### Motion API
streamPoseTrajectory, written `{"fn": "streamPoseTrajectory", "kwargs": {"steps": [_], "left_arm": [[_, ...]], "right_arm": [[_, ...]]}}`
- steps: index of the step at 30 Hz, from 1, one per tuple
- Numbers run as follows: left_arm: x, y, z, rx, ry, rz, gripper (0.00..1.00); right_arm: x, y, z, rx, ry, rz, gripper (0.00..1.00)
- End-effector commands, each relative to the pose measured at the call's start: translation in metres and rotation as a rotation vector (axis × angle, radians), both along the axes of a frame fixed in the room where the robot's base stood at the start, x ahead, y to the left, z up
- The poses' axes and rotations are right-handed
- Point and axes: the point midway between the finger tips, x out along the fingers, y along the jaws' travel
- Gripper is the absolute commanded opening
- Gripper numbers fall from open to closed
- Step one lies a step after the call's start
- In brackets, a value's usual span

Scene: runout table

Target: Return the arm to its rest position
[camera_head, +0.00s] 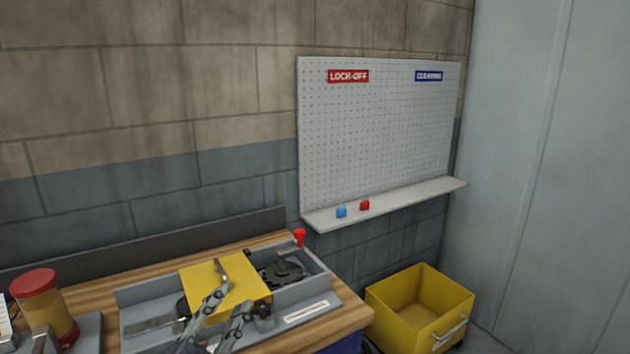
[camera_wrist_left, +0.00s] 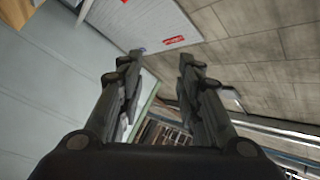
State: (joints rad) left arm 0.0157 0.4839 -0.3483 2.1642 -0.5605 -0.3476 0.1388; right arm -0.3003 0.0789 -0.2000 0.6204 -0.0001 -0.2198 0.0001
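My left gripper (camera_head: 243,291) comes in at the bottom of the head view, in front of a yellow cover (camera_head: 205,281) on the grey machine. Its two fingers are spread apart. The left wrist view shows the same gripper (camera_wrist_left: 161,55) open, with nothing between its fingers. I cannot tell from the head view whether the fingers touch the cover. My right gripper is in neither view.
The grey machine (camera_head: 148,293) sits on a wooden bench (camera_head: 80,291), with a dark toothed disc (camera_head: 281,274) and a red knob (camera_head: 299,236). A red-lidded jar (camera_head: 44,303) stands at left. A yellow bin (camera_head: 392,307) is at right. A pegboard (camera_head: 380,130) hangs above a shelf holding blue and red items.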

Motion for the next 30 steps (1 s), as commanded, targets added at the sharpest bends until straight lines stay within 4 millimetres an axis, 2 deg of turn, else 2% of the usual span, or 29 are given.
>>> {"fn": "streamPoseTrajectory", "kwargs": {"steps": [1, 5, 8, 9, 12, 15, 18, 24, 30], "left_arm": [[-0.006, 0.013, -0.025, -0.065, 0.103, 0.066, 0.33], [-0.033, 0.044, -0.093, -0.2, 0.383, 0.228, 0.33], [-0.069, 0.059, -0.148, -0.283, 0.613, 0.335, 0.33], [-0.087, 0.062, -0.168, -0.311, 0.706, 0.372, 0.33], [-0.134, 0.066, -0.211, -0.361, 0.92, 0.445, 0.33], [-0.179, 0.064, -0.24, -0.396, 1.101, 0.495, 0.33], [-0.222, 0.06, -0.26, -0.418, 1.257, 0.53, 0.33], [-0.295, 0.047, -0.285, -0.442, 1.52, 0.568, 0.33], [-0.279, 0.047, -0.34, -0.429, 1.529, 0.573, 0.33]], "right_arm": [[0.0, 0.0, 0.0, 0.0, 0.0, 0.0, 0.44], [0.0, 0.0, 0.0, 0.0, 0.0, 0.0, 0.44], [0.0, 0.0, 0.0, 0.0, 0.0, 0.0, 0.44], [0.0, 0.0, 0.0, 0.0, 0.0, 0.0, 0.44], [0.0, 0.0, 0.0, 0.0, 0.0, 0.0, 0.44], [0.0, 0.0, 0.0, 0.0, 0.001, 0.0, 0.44], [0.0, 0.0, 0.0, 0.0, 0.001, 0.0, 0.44], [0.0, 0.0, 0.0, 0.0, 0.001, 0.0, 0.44], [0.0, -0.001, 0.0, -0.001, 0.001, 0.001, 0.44]]}}
